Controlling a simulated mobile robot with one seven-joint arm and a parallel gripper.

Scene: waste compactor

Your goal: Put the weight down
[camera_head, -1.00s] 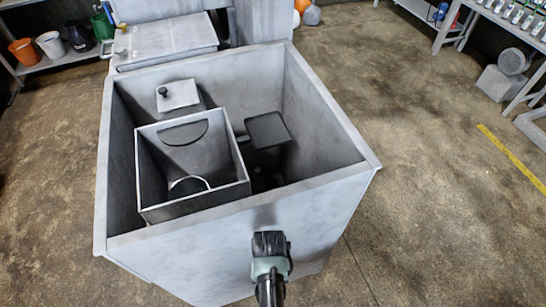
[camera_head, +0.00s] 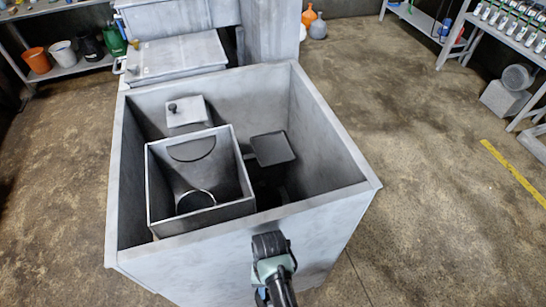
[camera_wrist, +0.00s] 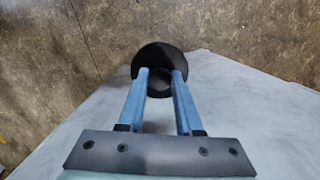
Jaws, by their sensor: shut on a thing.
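My gripper (camera_wrist: 160,72) shows in the wrist view with two blue fingers around a black round thing, which seems to be the weight (camera_wrist: 157,52). The fingers are shut on it, and its near part is partly hidden between them. Beyond it is brown floor, with a pale grey surface beneath and beside the fingers. In the head view my wrist is at the bottom, in front of the near wall of a large grey open bin (camera_head: 240,240).
Inside the bin are a smaller square metal box (camera_head: 203,218) and a dark flat plate (camera_head: 271,149). A grey lidded unit (camera_head: 175,58) adjoins the far side. A shelf with buckets is at far left. Floor right of the bin (camera_head: 440,220) is clear, with a yellow line.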

